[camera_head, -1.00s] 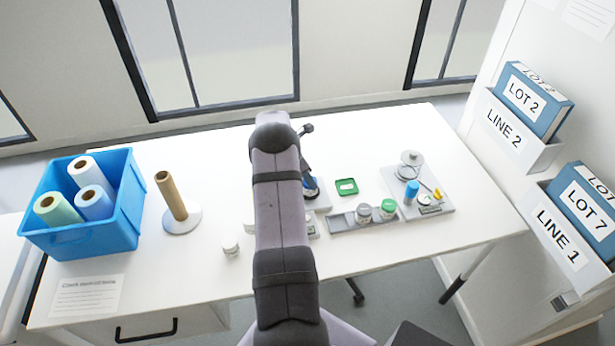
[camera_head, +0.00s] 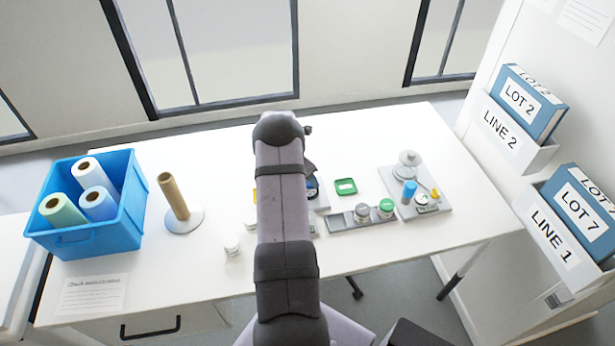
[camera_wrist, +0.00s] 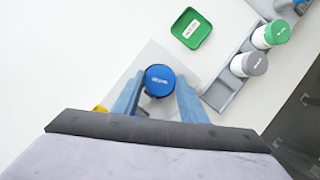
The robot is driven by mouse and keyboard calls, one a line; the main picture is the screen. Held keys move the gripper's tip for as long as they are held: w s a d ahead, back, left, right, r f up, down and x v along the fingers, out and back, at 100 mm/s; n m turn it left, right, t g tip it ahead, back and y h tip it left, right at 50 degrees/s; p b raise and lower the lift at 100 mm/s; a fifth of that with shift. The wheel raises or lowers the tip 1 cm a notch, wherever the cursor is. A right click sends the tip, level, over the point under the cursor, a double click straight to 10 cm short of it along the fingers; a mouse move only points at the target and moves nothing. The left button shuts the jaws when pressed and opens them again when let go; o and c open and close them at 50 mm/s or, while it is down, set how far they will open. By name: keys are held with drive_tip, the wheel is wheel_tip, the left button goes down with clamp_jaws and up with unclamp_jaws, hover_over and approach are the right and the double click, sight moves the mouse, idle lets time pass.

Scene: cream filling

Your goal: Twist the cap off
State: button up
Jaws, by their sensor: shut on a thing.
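The cap sits over a pale grey plate (camera_wrist: 150,55). In the head view my arm hides most of this spot, and only a small dark and blue part shows at the arm's right side. I cannot tell whether the cap has turned on the jar.
A green square tray (camera_head: 346,186) lies behind a grey rack (camera_head: 340,223) with a grey-capped jar (camera_head: 362,212) and green-capped jar (camera_head: 386,207). A scale-like device (camera_head: 425,205) stands right. A roll holder (camera_head: 178,205) and blue bin (camera_head: 85,238) stand left.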

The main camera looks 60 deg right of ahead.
drive_tip(key=shift+r, duration=0.2)
drive_tip(key=shift+r+p, duration=1.1)
drive_tip(key=shift+r, duration=0.15)
